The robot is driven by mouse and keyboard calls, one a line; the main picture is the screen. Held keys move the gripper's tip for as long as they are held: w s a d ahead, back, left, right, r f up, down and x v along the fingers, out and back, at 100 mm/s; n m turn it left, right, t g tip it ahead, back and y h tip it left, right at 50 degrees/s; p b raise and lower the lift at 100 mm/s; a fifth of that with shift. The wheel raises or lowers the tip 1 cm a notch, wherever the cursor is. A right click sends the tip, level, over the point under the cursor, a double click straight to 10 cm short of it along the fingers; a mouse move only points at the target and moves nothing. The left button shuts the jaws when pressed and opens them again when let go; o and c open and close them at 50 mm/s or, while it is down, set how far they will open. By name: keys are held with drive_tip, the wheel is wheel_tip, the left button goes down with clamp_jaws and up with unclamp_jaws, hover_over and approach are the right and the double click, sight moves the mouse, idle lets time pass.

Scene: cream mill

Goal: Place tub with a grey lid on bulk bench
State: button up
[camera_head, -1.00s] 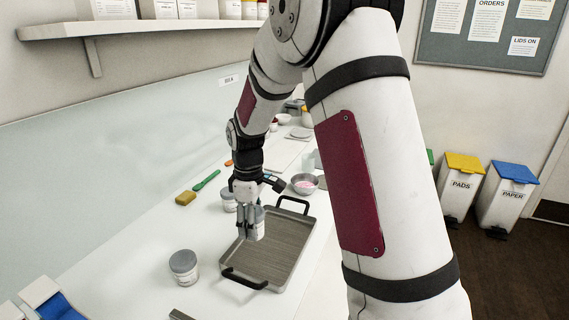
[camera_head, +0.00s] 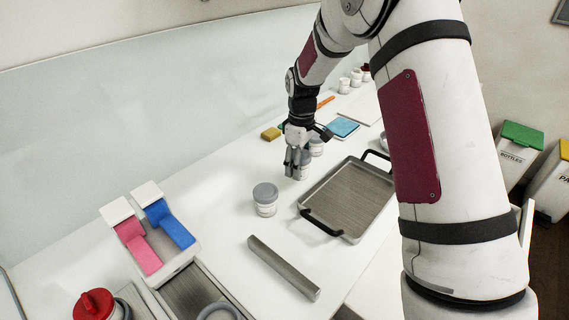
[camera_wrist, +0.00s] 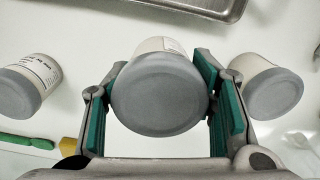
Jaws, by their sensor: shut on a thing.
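My gripper (camera_head: 297,170) is shut on a white tub with a grey lid (camera_wrist: 160,95), its pads on both sides of the tub in the wrist view. In the head view the held tub (camera_head: 305,166) is partly hidden by the fingers. It is over the white bench (camera_head: 215,210), left of the tray; I cannot tell whether it touches the bench. A similar grey-lidded tub (camera_head: 265,200) stands nearer, and another (camera_head: 317,147) stands just behind the gripper. The wrist view shows these neighbours on either side, one at left (camera_wrist: 32,82) and one at right (camera_wrist: 268,85).
A metal tray (camera_head: 348,195) with black handles lies empty to the right. A grey bar (camera_head: 284,268) and a stand with pink and blue pieces (camera_head: 150,235) are nearer. A yellow sponge (camera_head: 271,134) and a blue pad (camera_head: 342,128) lie farther back.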

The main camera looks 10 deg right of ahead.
drive_tip(key=w+a, duration=0.2)
drive_tip(key=w, duration=0.1)
drive_tip(key=w+a, duration=0.1)
drive_tip(key=w, duration=0.1)
drive_tip(key=shift+a+f, duration=0.15)
drive_tip(key=shift+f, duration=0.15)
drive_tip(key=shift+w+a+f, duration=0.15)
drive_tip(key=shift+a+f, duration=0.05)
drive_tip(key=shift+f, duration=0.1)
drive_tip(key=shift+f+p, duration=0.45)
drive_tip(key=shift+f, duration=1)
drive_tip(key=shift+f, duration=0.1)
drive_tip(key=o, duration=1.2)
drive_tip(key=shift+f, duration=0.1)
drive_tip(key=shift+o, duration=0.2)
wheel_tip(320, 180, up, 13)
drive_tip(key=shift+f, duration=0.2)
